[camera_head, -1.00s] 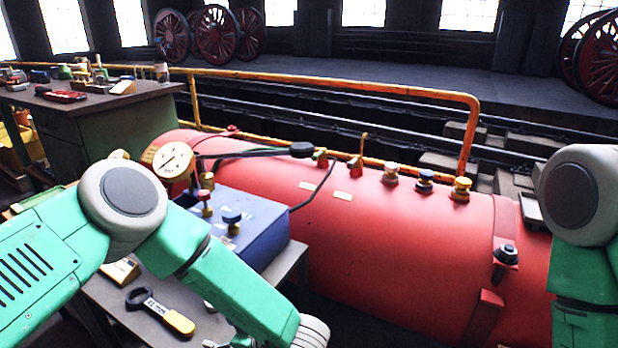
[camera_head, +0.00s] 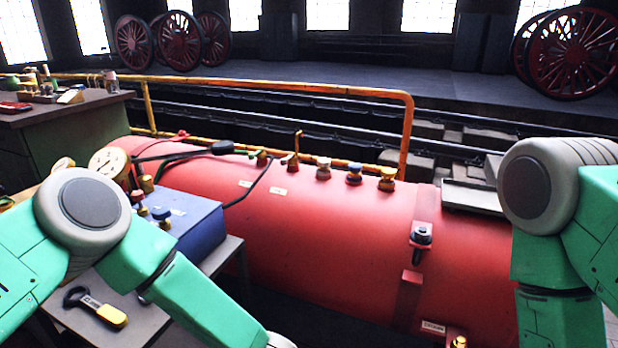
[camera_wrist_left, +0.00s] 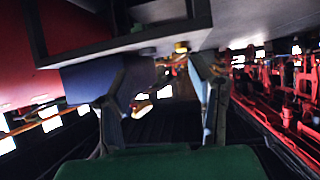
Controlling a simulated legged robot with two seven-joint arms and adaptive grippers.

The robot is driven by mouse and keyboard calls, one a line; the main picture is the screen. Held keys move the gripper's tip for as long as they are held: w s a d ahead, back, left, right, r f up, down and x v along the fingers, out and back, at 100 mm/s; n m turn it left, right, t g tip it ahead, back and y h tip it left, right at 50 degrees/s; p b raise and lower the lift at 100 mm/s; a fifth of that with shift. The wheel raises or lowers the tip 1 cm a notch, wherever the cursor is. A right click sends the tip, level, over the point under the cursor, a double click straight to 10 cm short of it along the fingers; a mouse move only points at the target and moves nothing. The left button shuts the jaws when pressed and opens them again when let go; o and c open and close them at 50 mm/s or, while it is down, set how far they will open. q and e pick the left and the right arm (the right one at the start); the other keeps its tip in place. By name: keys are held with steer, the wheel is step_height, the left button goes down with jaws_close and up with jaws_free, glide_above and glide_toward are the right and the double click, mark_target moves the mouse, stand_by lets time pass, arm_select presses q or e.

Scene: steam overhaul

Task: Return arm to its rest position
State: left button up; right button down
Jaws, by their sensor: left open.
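My left arm (camera_head: 130,250) comes in from the left, bent at the elbow, with its forearm running down to the bottom edge. Its gripper is out of the head view. In the left wrist view, my left gripper (camera_wrist_left: 160,88) is open, with its two fingers apart and nothing visible between them. My right arm (camera_head: 555,235) hangs at the right edge, and its gripper is not in view.
A red boiler (camera_head: 330,245) with brass valves fills the middle. An orange railing (camera_head: 300,87) runs behind; a green workbench (camera_head: 75,130) stands left.

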arm_select(q)
steer(key=s+a+f+m+h+p, duration=0.1)
steer(key=s+f+m+h+p, duration=0.1)
steer(key=s+f+m+h, duration=0.6)
steer(key=s+a+r+m+g+h, duration=0.1)
steer(key=s+a+r+m+g, duration=0.1)
steer(key=s, duration=0.7)
steer(key=s+a+r+m+g+h+p, duration=0.1)
steer(key=s+a+r+m+g, duration=0.1)
steer(key=s, duration=0.7)
steer(key=shift+s+a+m+g+h, duration=0.2)
steer(key=shift+a+m+g+h, duration=0.1)
steer(key=shift+a+m+g, duration=0.4)
